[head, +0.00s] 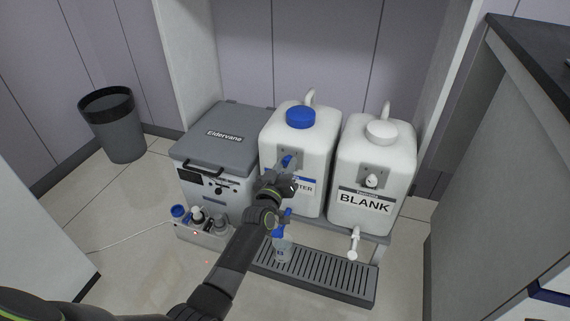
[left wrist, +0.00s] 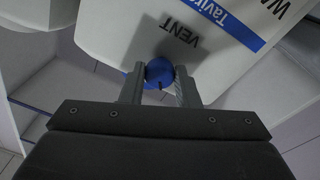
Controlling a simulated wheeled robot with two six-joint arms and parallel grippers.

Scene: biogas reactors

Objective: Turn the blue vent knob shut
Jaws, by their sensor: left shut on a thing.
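The blue vent knob (left wrist: 159,74) sits under the word VENT on the white tank in the left wrist view. My left gripper (left wrist: 160,85) is shut on it, one finger at each side. In the head view my left gripper (head: 287,170) reaches the front of the white tank with the blue cap (head: 299,118); blue shows at its fingertips. The arm hides part of the tank's label. My right gripper is not in view.
A second white tank (head: 375,156) marked BLANK stands to the right. A grey-lidded box (head: 226,130) and a small bottle rack (head: 205,236) are left.

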